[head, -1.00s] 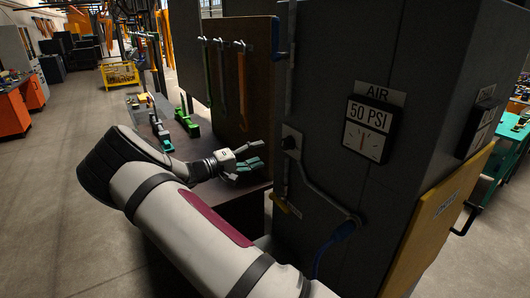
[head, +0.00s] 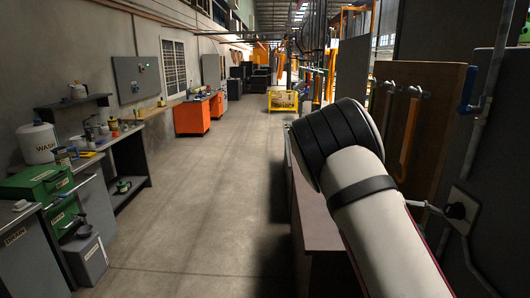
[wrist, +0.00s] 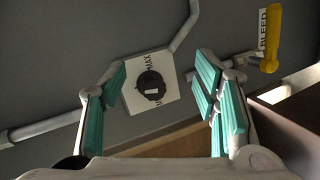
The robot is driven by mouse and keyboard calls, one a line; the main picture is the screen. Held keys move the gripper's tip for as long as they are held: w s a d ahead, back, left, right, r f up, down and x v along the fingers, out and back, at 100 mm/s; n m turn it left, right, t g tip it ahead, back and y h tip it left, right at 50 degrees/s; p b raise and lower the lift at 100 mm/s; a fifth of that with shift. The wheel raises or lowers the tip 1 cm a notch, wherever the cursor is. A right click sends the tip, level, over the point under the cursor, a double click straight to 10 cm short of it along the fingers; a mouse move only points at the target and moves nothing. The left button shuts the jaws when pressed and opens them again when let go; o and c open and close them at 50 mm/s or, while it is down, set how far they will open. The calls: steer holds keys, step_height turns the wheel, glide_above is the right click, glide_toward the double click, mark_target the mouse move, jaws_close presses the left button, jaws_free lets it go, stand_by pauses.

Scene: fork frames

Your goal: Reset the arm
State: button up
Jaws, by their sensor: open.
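My gripper (wrist: 162,82) shows in the wrist view with its teal-padded fingers spread wide and nothing between them. Beyond the fingers is a dark round knob (wrist: 151,86) on a white plate (wrist: 137,100) marked MAX, fixed to a grey panel. The fingers appear apart from the knob. In the head view my arm rises at the right with its dark elbow toward the middle; my gripper is out of sight there. The knob (head: 455,211) also shows in the head view, to the right of my arm.
A bench top (head: 317,215) lies left of my arm, and a brown tool board (head: 428,130) stands behind it. A yellow handle (wrist: 270,38) marked BLEED is at upper right in the wrist view. The aisle floor (head: 200,200) is clear.

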steer(key=s+a+r+n+t+y+b, duration=0.1)
steer(key=s+a+r+n+t+y, duration=0.1)
steer(key=s+a+r+t+y, duration=0.2)
steer(key=s+a+r+n+t+y+b, duration=0.1)
steer(key=s+a+r+t+y, duration=0.3)
steer(key=s+a, duration=1.6)
steer(key=s+r+n+y, duration=0.1)
steer(key=s+r+y, duration=0.2)
steer(key=y, duration=0.3)
steer(key=shift+s+r, duration=0.25)
steer(key=shift+w, duration=0.1)
